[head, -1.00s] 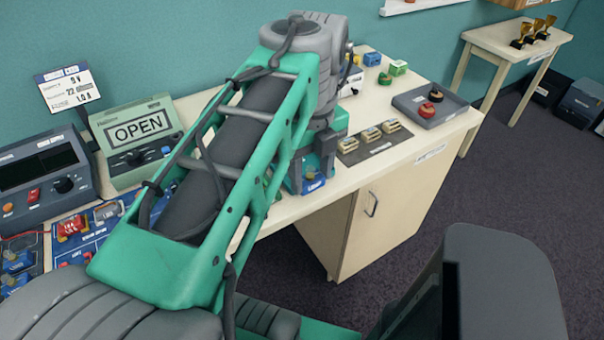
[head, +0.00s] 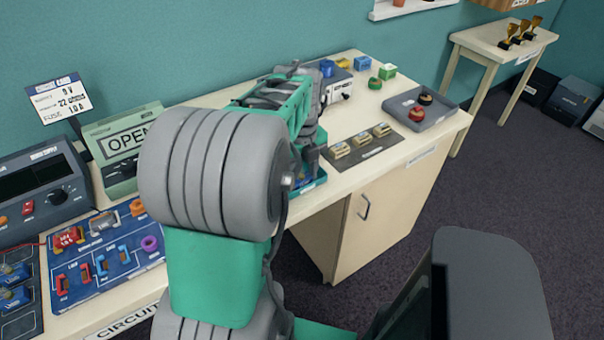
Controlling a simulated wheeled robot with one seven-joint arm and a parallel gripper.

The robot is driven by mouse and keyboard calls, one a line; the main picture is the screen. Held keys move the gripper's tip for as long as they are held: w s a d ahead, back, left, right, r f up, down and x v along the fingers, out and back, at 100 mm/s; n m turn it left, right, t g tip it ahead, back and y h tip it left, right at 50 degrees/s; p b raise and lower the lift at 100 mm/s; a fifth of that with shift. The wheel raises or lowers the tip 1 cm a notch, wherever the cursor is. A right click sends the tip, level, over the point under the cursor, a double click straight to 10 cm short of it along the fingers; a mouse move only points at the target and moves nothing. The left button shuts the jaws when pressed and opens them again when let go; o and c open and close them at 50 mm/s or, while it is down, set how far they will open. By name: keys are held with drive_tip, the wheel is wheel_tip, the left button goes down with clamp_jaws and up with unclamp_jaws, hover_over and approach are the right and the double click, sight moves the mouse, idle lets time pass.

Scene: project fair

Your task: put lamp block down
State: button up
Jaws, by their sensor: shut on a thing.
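My gripper (head: 311,157) points down at the middle of the table, beyond my bent arm, with only a dark part of it showing. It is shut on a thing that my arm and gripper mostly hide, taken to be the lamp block. A blue labelled piece (head: 314,183) shows just under the gripper, close to the table's front edge. I cannot tell whether it is the held block or a tray below it, nor whether the block touches the table.
A blue circuit board (head: 105,262) with several coloured parts lies front left, beside a power supply (head: 42,190) and an OPEN display (head: 122,148). Right of the gripper are a dark mat (head: 362,154) with three cream blocks and a grey tray (head: 436,118) with knobs.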

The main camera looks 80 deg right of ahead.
drive_tip(key=shift+f, duration=0.15)
drive_tip(key=o, duration=1.5)
